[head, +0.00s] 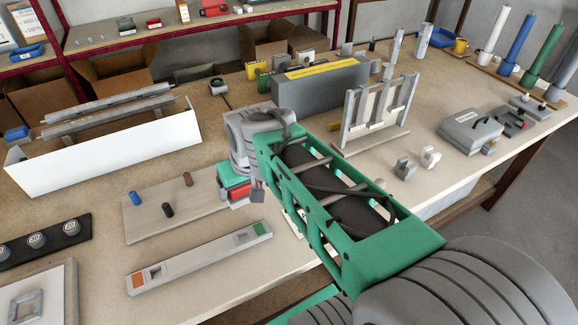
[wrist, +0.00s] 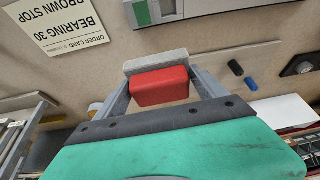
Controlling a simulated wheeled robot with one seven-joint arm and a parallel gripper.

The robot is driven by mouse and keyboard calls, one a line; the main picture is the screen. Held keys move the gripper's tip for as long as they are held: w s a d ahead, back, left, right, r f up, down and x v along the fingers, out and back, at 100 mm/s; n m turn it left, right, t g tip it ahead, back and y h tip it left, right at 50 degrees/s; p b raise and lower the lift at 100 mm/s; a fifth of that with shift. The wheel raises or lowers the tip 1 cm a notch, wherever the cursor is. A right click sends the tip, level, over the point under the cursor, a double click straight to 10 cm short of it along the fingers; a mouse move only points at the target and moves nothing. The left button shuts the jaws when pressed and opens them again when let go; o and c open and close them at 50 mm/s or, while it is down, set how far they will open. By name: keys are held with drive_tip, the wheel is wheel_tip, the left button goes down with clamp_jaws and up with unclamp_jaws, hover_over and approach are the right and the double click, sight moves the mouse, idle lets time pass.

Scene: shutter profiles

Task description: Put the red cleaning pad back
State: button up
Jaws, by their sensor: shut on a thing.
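The red cleaning pad (wrist: 160,87) is between the two fingers of my gripper (wrist: 158,78) in the wrist view, with a pale grey block-like part along its far side. In the head view the pad (head: 239,192) is a small patch of red below my gripper (head: 238,198), partly hidden by my wrist. My gripper is shut on it, over the bench by the right end of a pale board. A long grey holder (head: 198,259) lies in front, with an orange square at its left end and a green one at its right; its green end (wrist: 142,13) shows in the wrist view.
The pale board (head: 145,220) carries blue, black and brown pegs. An order card (wrist: 58,24) lies on the bench. A white-fronted rack (head: 100,150) stands behind left, a grey box (head: 322,90) behind, and an upright frame (head: 378,110) right of my arm.

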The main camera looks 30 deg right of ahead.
drive_tip(key=s+d+r+b, duration=0.1)
drive_tip(key=s+d+b, duration=0.15)
drive_tip(key=d, duration=0.45)
drive_tip(key=s+d+r+b, duration=0.1)
drive_tip(key=d+r+b, duration=0.15)
drive_tip(key=d, duration=0.45)
drive_tip(key=w+d+f, duration=0.3)
drive_tip(key=w+d+f+p, duration=0.1)
drive_tip(key=w+d+f, duration=0.2)
drive_tip(key=f, duration=0.1)
drive_tip(key=w+d+f, duration=0.2)
drive_tip(key=w+f, duration=0.1)
drive_tip(key=w, duration=0.1)
drive_tip(key=shift+w+d+f, duration=0.1)
drive_tip(key=shift+d+f, duration=0.05)
drive_tip(key=shift+d, duration=0.25)
wheel_tip(320, 180, down, 3)
drive_tip(key=shift+w+d, duration=0.1)
drive_tip(key=shift+f, duration=0.3)
drive_tip(key=o, duration=1.1)
drive_tip(key=shift+r, duration=0.1)
